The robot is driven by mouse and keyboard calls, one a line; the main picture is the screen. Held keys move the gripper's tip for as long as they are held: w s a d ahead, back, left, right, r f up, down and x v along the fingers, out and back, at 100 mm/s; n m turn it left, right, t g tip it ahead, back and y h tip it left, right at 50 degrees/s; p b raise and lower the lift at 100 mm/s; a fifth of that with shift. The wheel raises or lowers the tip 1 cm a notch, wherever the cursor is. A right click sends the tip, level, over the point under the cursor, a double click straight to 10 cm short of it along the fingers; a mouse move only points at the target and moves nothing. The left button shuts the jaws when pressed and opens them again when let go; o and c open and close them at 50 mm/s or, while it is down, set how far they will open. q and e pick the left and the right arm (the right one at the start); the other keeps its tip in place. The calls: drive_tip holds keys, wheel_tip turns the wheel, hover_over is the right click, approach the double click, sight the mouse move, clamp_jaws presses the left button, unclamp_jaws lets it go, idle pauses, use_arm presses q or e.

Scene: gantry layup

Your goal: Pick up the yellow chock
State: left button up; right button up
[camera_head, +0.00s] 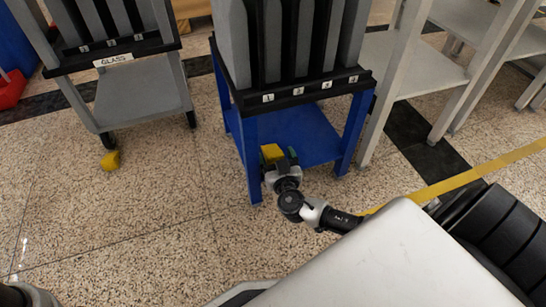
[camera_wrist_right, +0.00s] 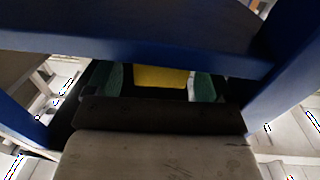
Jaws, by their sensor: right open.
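A yellow chock (camera_head: 272,153) is at the lower shelf of the blue cart (camera_head: 310,135), by its front left leg. My right gripper (camera_head: 278,158) is there too, open, with its green fingertips on either side of the chock. In the right wrist view the yellow chock (camera_wrist_right: 162,78) shows between the two green fingertips (camera_wrist_right: 160,83), with a narrow gap at the right one. The chock's lower part is hidden by the gripper body. My left gripper does not show.
The grey cart (camera_head: 140,97) stands at left on dark casters. Blue frame bars (camera_wrist_right: 150,38) pass close above and beside the right gripper. Grey shelving (camera_head: 425,65) stands at right. A yellow floor line (camera_head: 480,172) runs at right. The speckled floor at left is mostly clear.

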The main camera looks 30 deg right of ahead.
drive_tip(key=shift+c, duration=0.2)
drive_tip(key=c, duration=1)
drive_tip(key=shift+r, duration=0.2)
drive_tip(key=shift+c, duration=0.2)
